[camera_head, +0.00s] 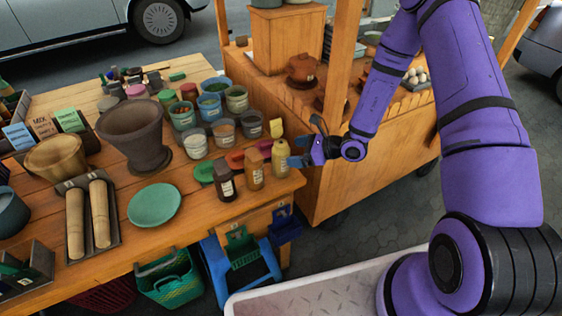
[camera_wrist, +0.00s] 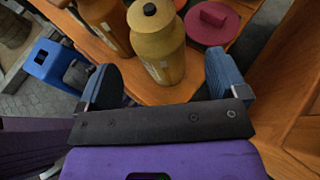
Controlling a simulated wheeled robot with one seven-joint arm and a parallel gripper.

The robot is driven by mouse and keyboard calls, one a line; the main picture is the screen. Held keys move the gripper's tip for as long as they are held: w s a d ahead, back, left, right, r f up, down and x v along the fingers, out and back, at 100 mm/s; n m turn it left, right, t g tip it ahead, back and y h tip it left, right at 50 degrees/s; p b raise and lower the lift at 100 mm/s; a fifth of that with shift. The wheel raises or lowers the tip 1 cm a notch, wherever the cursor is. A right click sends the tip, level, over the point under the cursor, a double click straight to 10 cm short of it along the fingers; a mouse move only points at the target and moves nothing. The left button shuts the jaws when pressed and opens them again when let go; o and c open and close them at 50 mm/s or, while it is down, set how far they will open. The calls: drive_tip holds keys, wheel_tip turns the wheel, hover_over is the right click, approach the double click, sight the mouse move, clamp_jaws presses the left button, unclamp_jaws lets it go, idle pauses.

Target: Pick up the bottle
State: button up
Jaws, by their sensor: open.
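Three small bottles stand at the right corner of the wooden table: a mustard-yellow one (camera_head: 280,160), an amber one (camera_head: 253,168) and a dark brown one (camera_head: 224,181). Which one the task means I cannot tell. My gripper (camera_head: 300,154) is open beside the yellow bottle, at its right. In the wrist view the yellow bottle (camera_wrist: 158,48), with a black cap, stands upright ahead of and between the blue fingers (camera_wrist: 166,80). Gaps show on both sides, and the jaws hold nothing. The amber bottle (camera_wrist: 104,20) is close on its left.
Several paint pots (camera_head: 211,105), a big clay mortar (camera_head: 135,130) and a green plate (camera_head: 154,204) share the table. A wooden cart (camera_head: 330,185) stands close on the right.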

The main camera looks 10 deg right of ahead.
sight(281, 153)
drive_tip(key=shift+x, duration=3)
drive_tip(key=shift+f, duration=0.1)
drive_tip(key=c, duration=1.1)
drive_tip(key=shift+o, duration=0.2)
